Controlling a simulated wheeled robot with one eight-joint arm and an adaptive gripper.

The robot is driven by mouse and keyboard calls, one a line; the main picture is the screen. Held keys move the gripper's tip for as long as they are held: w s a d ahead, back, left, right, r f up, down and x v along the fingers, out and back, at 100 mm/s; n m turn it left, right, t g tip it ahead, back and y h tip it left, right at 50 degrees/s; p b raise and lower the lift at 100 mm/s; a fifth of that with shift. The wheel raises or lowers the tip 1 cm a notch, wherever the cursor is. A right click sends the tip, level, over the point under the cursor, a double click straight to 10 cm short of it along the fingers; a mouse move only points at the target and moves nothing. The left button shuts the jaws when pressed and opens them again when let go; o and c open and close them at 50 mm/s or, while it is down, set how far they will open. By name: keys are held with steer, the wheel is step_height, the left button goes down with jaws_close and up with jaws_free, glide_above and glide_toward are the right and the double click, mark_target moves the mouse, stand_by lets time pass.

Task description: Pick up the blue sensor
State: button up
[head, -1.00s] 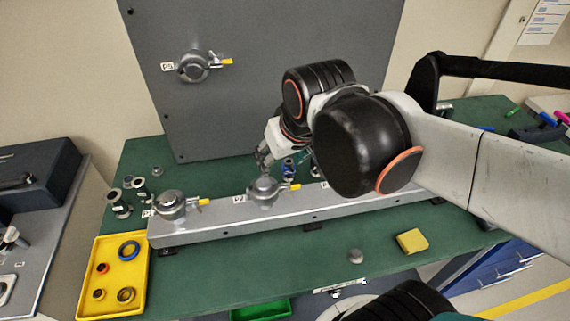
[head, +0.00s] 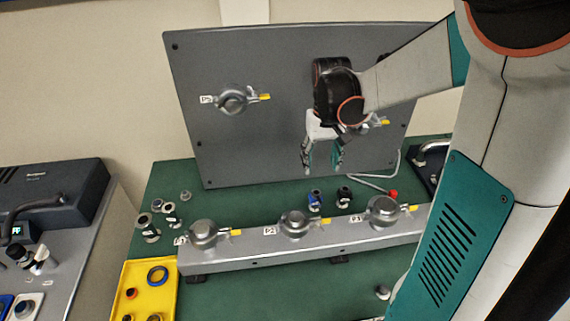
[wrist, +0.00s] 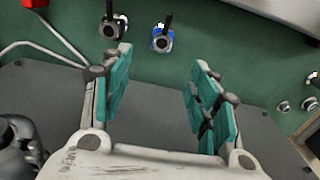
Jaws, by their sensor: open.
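The blue sensor (head: 315,199) stands on the green table behind the grey rail in the head view. It has a blue body with a dark top. In the wrist view the blue sensor (wrist: 162,40) lies beyond my fingertips, a little left of the middle of the gap. My gripper (head: 322,168) is open and empty, pointing down above and behind the sensor, in front of the grey panel. In the wrist view my gripper (wrist: 163,62) shows two teal-padded fingers spread wide. Nothing touches the sensor.
A black sensor (head: 344,197) stands close to the right of the blue one. The grey rail (head: 265,259) with several clamped fittings runs in front. The upright grey panel (head: 280,110) rises behind. A red item (head: 393,195) and a pale cable (head: 375,182) lie to the right.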

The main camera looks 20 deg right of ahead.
mark_target(316, 191)
steer(key=f+b, duration=0.1)
steer(key=f, duration=0.3)
steer(key=f+b, duration=0.1)
steer(key=f, duration=0.3)
steer(key=shift+d+f, duration=0.2)
steer(key=shift+f, duration=0.1)
steer(key=shift+w+a+f+b, duration=0.15)
steer(key=shift+f+b, duration=0.5)
steer(key=shift+f, duration=0.75)
steer(key=shift+w+a+f+b, duration=0.15)
steer(key=shift+f+b, duration=0.45)
steer(key=shift+f, duration=0.8)
steer(key=shift+s, duration=0.15)
steer(key=shift+c, duration=0.6)
steer(key=c, duration=1.1)
